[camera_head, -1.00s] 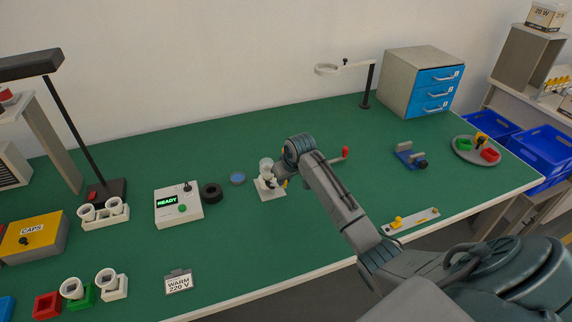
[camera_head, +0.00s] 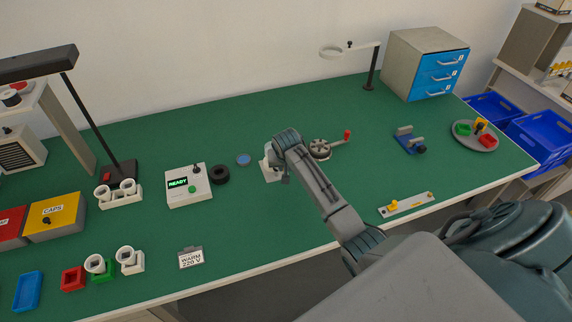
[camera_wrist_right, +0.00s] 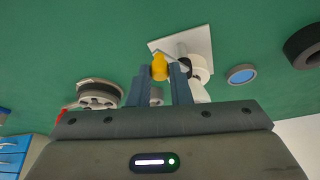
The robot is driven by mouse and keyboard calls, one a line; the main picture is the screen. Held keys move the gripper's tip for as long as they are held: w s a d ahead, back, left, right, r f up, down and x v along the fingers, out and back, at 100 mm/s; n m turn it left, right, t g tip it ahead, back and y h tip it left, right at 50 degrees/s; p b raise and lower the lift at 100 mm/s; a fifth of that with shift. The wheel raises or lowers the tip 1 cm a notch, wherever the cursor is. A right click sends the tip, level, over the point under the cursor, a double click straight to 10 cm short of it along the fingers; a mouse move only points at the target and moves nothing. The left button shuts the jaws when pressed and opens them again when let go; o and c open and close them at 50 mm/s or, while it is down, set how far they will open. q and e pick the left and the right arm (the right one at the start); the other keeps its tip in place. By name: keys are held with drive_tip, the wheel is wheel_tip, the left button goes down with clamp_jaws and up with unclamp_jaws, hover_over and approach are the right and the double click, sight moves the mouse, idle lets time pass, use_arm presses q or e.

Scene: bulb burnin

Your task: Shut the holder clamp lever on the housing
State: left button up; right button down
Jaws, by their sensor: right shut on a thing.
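The holder is a white square plate with a white round housing. In the head view its plate (camera_head: 270,173) is mostly hidden behind my right wrist. In the right wrist view the plate (camera_wrist_right: 201,38) and the housing (camera_wrist_right: 201,68) lie just beyond my fingers. The yellow clamp lever tip (camera_wrist_right: 159,67) stands between the fingertips of my right gripper (camera_wrist_right: 160,72), which is shut on it. How far the lever is turned cannot be told. My left gripper is in neither view.
A tester box reading READY (camera_head: 188,185) and a black ring (camera_head: 221,175) stand left of the holder. A blue disc (camera_head: 243,159) lies between. A wheel with a red-handled crank (camera_head: 320,149) is close on the right. The bench front is mostly clear.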

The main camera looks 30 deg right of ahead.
drive_tip(key=c, duration=1.3)
unclamp_jaws()
drive_tip(key=shift+c, duration=0.2)
drive_tip(key=b+v, duration=0.2)
drive_tip(key=v, duration=0.9)
drive_tip(key=shift+b, duration=0.35)
